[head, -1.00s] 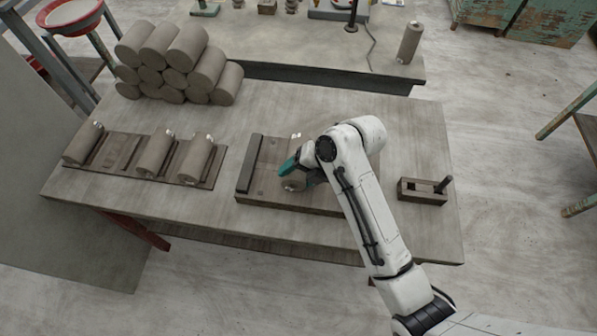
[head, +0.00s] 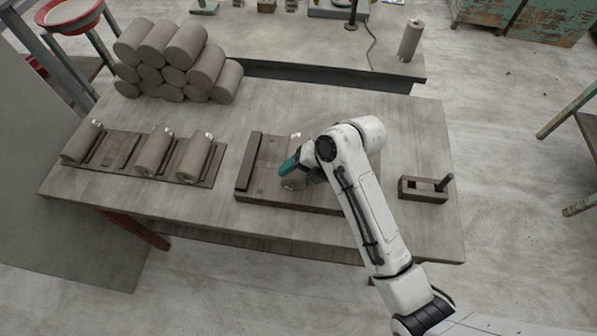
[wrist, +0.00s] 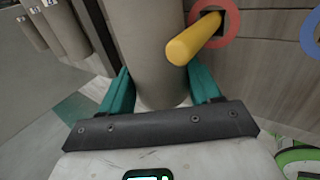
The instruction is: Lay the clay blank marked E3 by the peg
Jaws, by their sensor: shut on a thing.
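A grey clay blank (head: 294,181) is between the teal fingers of my gripper (head: 297,168), over the wooden board (head: 325,207) in the middle of the table. In the wrist view, my gripper (wrist: 162,88) is shut on this clay blank (wrist: 155,40). A yellow peg (wrist: 195,38) stands just right of the blank, rising from a dark square hole inside a red ring (wrist: 232,22). I cannot tell whether blank and peg touch, or whether the blank rests on the board. Its mark cannot be read. My arm hides the board's right part and the peg in the head view.
A rack (head: 121,152) with several labelled blanks lies left of the board. A dark bar (head: 249,162) edges the board's left side. Stacked clay cylinders (head: 172,62) stand behind. A small wooden block (head: 421,189) with a slot sits right. A blue ring (wrist: 312,35) shows in the wrist view.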

